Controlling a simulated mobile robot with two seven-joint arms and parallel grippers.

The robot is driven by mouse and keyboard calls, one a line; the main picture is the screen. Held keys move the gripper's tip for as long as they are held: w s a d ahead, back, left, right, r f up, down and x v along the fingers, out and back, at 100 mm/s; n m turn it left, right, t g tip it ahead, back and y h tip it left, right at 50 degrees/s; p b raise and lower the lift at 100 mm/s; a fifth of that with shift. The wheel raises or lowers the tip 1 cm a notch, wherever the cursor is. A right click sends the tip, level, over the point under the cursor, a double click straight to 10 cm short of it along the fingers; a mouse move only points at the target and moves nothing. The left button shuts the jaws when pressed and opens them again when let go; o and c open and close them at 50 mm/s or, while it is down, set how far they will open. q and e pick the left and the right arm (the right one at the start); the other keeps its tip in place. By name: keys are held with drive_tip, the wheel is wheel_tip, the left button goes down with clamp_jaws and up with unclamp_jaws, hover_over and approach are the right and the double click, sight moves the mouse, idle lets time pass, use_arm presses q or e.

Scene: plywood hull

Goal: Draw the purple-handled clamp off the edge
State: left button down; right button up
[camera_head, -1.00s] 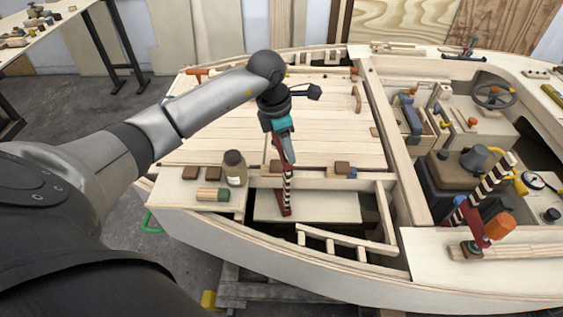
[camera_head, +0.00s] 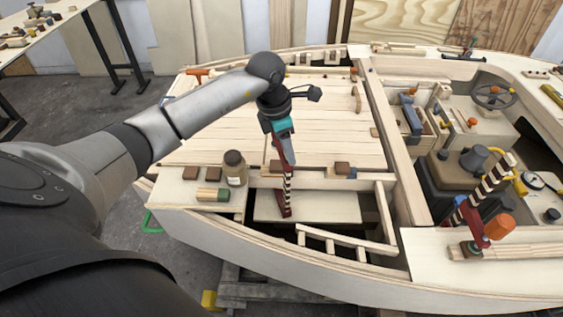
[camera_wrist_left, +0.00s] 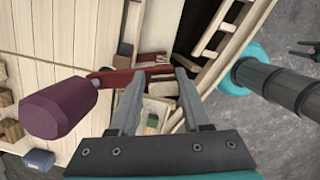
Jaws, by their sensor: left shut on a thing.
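The purple-handled clamp has a faceted purple handle (camera_wrist_left: 58,106) at the left of the left wrist view. A dark red arm runs from it between my fingers. In the head view the clamp (camera_head: 287,190) shows as a red part and a black-and-white striped bar, upright at the hull's near edge strip (camera_head: 262,183). My left gripper (camera_head: 285,156) comes down from above and is shut on the clamp; its fingers (camera_wrist_left: 156,84) straddle the red arm in the left wrist view. The handle is hidden in the head view. I cannot tell whether the jaws touch the edge. My right gripper is not in view.
A brown jar (camera_head: 235,168) and a green-and-wood block (camera_head: 212,194) stand left of the clamp. A ladder-like frame (camera_head: 335,243) lies in front. An orange-handled clamp (camera_head: 497,226) stands far right. The deck behind is mostly clear.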

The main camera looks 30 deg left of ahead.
use_arm(q)
drive_tip(key=shift+s+d+p, duration=0.5)
drive_tip(key=shift+s, duration=0.4)
drive_tip(key=shift+s+d+r, duration=0.1)
drive_tip(key=shift+s+d, duration=0.05)
drive_tip(key=shift+s+d+r+p, duration=0.1)
drive_tip(key=shift+s+d+p, duration=0.35)
drive_tip(key=shift+s, duration=0.2)
idle(0.3)
drive_tip(key=w+d+p+v, duration=0.1)
drive_tip(key=p+v, duration=0.5)
drive_tip(key=v, duration=0.2)
drive_tip(key=w+d+p+v, duration=0.1)
drive_tip(key=p+v, duration=0.4)
drive_tip(key=v, duration=0.3)
drive_tip(key=shift+w+r+p, duration=0.2)
drive_tip(key=shift+r+p, duration=0.15)
drive_tip(key=shift+r, duration=0.35)
drive_tip(key=shift+d, duration=0.1)
